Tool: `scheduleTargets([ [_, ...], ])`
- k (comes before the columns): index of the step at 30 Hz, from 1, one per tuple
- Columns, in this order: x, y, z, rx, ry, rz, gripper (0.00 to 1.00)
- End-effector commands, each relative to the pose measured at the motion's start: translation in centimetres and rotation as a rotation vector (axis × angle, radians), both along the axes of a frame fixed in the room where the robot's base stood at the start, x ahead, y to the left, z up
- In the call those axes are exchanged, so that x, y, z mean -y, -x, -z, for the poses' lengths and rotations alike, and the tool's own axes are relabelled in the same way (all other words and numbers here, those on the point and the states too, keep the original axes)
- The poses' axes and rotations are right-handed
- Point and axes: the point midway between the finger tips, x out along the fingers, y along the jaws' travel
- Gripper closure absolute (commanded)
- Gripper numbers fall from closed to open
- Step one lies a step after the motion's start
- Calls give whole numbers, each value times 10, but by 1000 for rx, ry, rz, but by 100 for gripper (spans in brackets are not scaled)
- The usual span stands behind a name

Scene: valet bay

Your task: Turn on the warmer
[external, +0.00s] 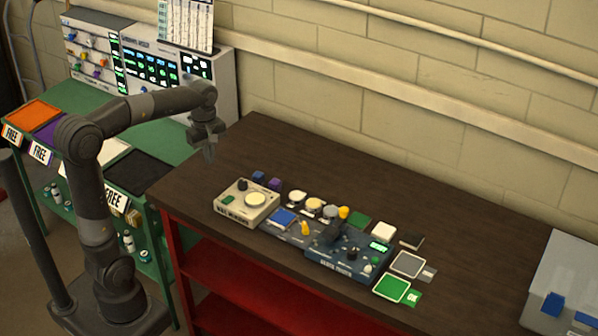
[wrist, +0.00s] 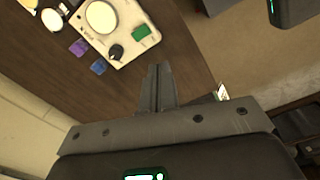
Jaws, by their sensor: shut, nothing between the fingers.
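A beige box with a round pale plate, a dark knob and a green patch, which looks like the warmer (external: 233,212), sits on the dark tabletop. It also shows at the top left of the wrist view (wrist: 77,22). Its dark knob (external: 242,185) is nearest the back left corner; in the wrist view the knob (wrist: 116,52) is at the corner nearest my fingers. My gripper (external: 210,157) is shut and empty, pointing down above the table's left end, apart from the box and up and left of it. Its closed fingers (wrist: 158,70) show in the wrist view. The lettering on the box is unreadable.
Small blue (external: 258,177) and purple (external: 274,184) blocks stand behind the box. A dark blue device (external: 345,262) and several round pieces lie to its right. Green (external: 392,288) and grey (external: 408,264) pads are further right. The table's back is clear. A panelled console (external: 160,68) stands at left.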

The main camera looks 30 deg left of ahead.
Motion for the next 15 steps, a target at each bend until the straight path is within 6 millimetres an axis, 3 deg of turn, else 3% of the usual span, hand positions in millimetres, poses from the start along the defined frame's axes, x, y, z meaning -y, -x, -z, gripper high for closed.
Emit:
scheduleTargets([
  [6,12,-34,13,-91,-14,-221,100],
  [15,18,-48,19,-133,-30,-339,100],
])
